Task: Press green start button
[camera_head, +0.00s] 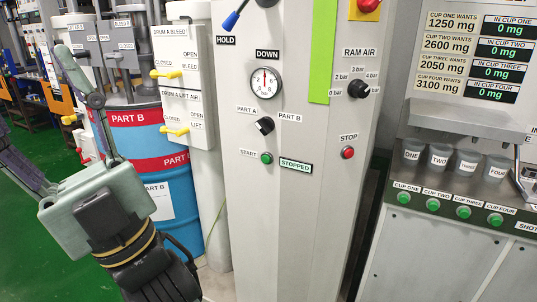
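The green start button (266,158) is on the front of the grey column, just right of its START label (248,153). A display (296,165) beside it reads STOPPED. The red stop button (347,152) is farther right under the STOP label. Nothing covers the start button.
The PART A / PART B selector (265,125), pressure gauge (265,82) and RAM AIR knob (361,89) are above the buttons. Yellow-handled valves (172,131) stick out left of the column. Other green buttons (463,212) line the cup bench at right.

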